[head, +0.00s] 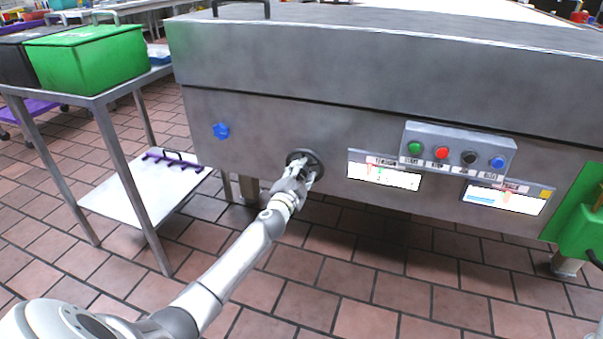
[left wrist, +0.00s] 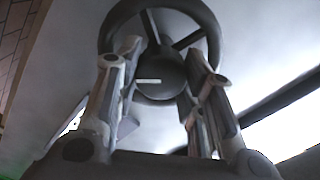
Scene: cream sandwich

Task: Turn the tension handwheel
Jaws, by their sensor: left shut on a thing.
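The tension handwheel (head: 307,155) is a dark spoked wheel on the front of the grey steel machine, left of the "TENSION" label. My left gripper (head: 301,172) is at the wheel and shut on it. In the left wrist view the handwheel (left wrist: 205,20) shows its rim, spokes and round hub, with a pale mark on the hub. The fingers of my left gripper (left wrist: 162,88) stand on both sides of the hub. The exact finger contact is partly hidden.
A control box (head: 459,150) with several coloured buttons sits right of the wheel, with two small displays below it. A blue knob (head: 221,130) is to the left. A steel cart (head: 98,100) with a green bin (head: 88,58) stands at the left. Tiled floor in front is clear.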

